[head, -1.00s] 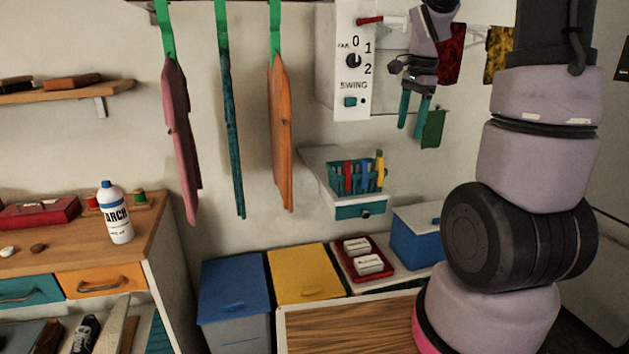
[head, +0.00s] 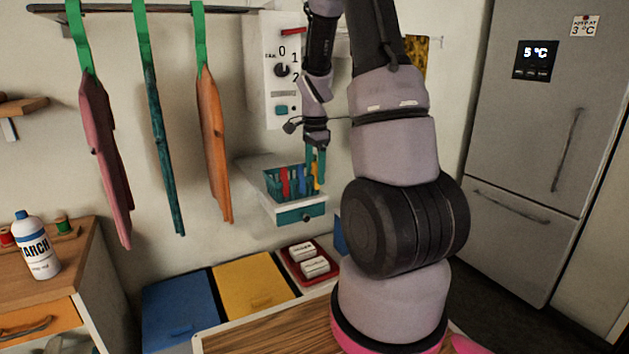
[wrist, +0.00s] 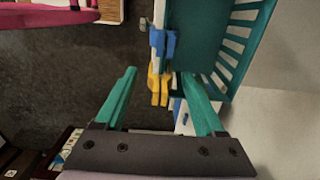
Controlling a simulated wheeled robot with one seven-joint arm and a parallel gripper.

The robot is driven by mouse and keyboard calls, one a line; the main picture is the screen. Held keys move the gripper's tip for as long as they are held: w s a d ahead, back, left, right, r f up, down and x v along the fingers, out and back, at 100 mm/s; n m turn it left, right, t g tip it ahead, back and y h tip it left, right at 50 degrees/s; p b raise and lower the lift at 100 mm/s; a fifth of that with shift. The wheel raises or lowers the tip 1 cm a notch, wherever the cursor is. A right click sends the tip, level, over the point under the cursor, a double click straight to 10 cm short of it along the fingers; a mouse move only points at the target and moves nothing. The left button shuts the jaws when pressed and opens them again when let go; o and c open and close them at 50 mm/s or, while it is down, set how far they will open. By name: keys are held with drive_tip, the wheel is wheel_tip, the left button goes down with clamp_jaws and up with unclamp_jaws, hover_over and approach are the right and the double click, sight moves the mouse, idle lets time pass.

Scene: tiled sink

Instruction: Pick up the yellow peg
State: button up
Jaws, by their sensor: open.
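The yellow peg (wrist: 155,85) is clipped at the near end of the teal basket (wrist: 196,28) in the wrist view. A blue peg (wrist: 161,43) sits just beyond it. My gripper (wrist: 158,73) is open, with one teal finger on each side of the yellow peg, which appears between them. Whether the fingers are at the peg's depth is unclear. In the head view my gripper (head: 316,160) points down over the right end of the basket (head: 282,197). The yellow peg (head: 317,178) is partly hidden there by the fingers.
The basket stands on a small wall shelf (head: 256,172) with a teal drawer. A red peg (head: 286,182) is in the basket. A white control panel (head: 282,75) is on the wall behind. An orange hanging board (head: 213,150) is left of the shelf.

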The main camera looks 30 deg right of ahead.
drive_tip(key=shift+f, duration=0.85)
clamp_jaws()
wheel_tip(320, 180, up, 10)
drive_tip(key=shift+r, duration=0.1)
